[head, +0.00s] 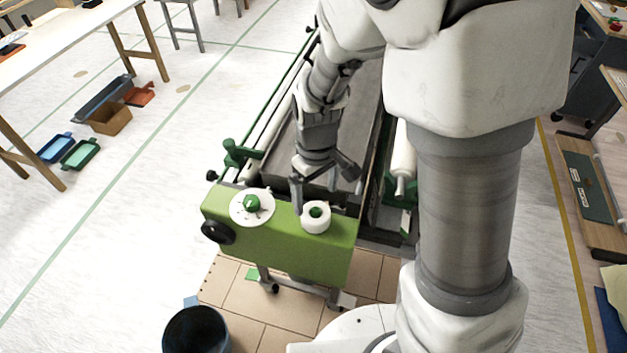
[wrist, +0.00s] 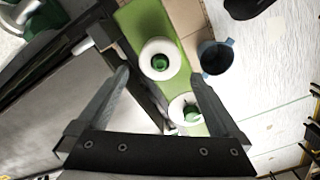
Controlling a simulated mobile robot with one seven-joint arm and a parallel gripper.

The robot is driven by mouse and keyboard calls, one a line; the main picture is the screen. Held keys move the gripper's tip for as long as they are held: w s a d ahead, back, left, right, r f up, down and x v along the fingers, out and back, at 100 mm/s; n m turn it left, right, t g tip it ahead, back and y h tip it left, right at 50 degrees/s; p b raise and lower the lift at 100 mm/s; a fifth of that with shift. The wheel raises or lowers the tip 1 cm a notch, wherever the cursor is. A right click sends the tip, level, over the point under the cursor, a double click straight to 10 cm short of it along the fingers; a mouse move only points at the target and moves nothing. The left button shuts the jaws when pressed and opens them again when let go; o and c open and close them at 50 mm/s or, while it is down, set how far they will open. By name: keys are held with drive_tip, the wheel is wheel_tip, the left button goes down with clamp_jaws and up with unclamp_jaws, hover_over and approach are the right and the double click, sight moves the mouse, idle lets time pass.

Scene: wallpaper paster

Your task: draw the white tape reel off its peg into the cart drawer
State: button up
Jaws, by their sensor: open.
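The white tape reel (head: 316,218) sits on its green peg at the right end of the green machine top. It also shows in the wrist view (wrist: 147,62), with the green peg end in its hole. My gripper (head: 316,197) is open and empty, just behind and above the reel in the head view. In the wrist view its fingertips (wrist: 160,75) appear on either side of the reel, apart from it. I cannot tell the height gap. A dark grey cart (head: 592,78) stands at the upper right; I cannot make out an open drawer.
A white dial with a green knob (head: 252,205) is left of the reel. A black handwheel (head: 217,232) sticks out of the green housing (head: 290,248). A dark bucket (head: 195,330) stands on the floor in front. Blue, green and brown trays lie at left; floor between is clear.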

sight(316, 209)
wheel_tip(316, 209, down, 8)
drive_tip(key=shift+r+b, duration=0.2)
drive_tip(key=shift+b, duration=0.1)
drive_tip(key=c, duration=1.3)
drive_tip(key=shift+r+p, duration=2.55)
drive_tip(key=shift+r, duration=0.85)
drive_tip(key=shift+c, duration=0.2)
drive_tip(key=shift+r+p, duration=1.45)
drive_tip(key=shift+r, duration=0.6)
